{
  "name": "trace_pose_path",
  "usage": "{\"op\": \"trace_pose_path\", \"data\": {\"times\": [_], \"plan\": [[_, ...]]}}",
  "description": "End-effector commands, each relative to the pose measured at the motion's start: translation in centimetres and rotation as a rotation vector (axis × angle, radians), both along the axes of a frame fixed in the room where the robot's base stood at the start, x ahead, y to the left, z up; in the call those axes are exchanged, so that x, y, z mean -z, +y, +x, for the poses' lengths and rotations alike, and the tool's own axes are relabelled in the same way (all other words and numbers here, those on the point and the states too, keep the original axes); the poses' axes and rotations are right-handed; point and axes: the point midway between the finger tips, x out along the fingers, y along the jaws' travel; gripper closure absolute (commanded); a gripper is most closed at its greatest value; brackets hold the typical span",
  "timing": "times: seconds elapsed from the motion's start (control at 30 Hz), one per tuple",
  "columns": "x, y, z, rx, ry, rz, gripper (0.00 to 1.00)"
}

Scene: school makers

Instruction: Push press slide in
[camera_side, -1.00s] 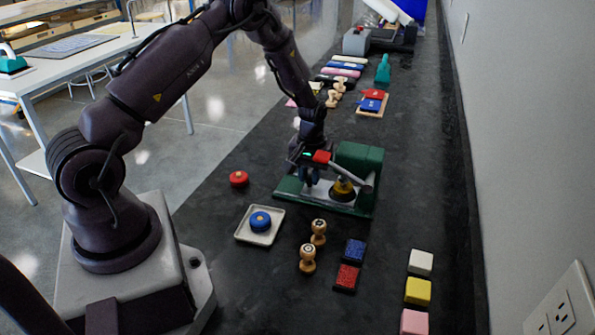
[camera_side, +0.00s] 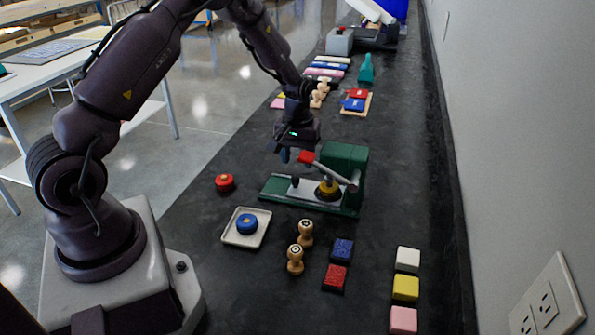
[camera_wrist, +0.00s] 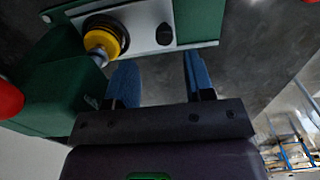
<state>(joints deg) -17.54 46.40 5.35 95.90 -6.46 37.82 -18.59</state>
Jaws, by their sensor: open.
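The press has a green body (camera_side: 346,165) and a long green base. A silver slide plate (camera_side: 312,193) lies on the base, with a black knob (camera_side: 295,182) at its left end. A yellow and black round die (camera_side: 327,190) sits at the right end, close under the press head. A red-tipped lever (camera_side: 306,157) slants out over the plate. My gripper (camera_side: 283,154) is open and empty, above and beyond the plate. In the wrist view its blue fingers (camera_wrist: 160,80) are apart, with the plate (camera_wrist: 145,18), knob (camera_wrist: 165,34) and die (camera_wrist: 102,42) ahead.
A blue round part (camera_side: 247,224) sits on a white tray (camera_side: 233,238); a red round part (camera_side: 224,182) is beside it. Wooden stamps (camera_side: 295,260), ink pads (camera_side: 336,277) and coloured blocks (camera_side: 405,287) stand in front. A wall borders the right.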

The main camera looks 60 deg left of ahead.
Motion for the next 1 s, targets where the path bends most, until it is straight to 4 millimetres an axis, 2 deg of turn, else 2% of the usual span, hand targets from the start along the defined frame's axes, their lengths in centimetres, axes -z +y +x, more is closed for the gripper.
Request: {"op": "trace_pose_path", "data": {"times": [0.03, 0.2, 0.4, 0.87, 0.93, 1.0], "plan": [[-1.3, 0.0, 0.1, 0.001, -0.004, 0.001, 0.52], [-4.7, 0.0, 0.1, 0.001, -0.005, 0.001, 0.52], [-7.0, -0.1, 0.1, 0.001, -0.003, 0.0, 0.52], [-7.4, -0.1, 0.0, 0.019, 0.001, -0.001, 0.52], [-6.6, -0.5, -1.2, 0.061, 0.04, -0.014, 0.52], [-7.2, -1.4, -2.8, 0.11, 0.059, -0.026, 0.52]]}}
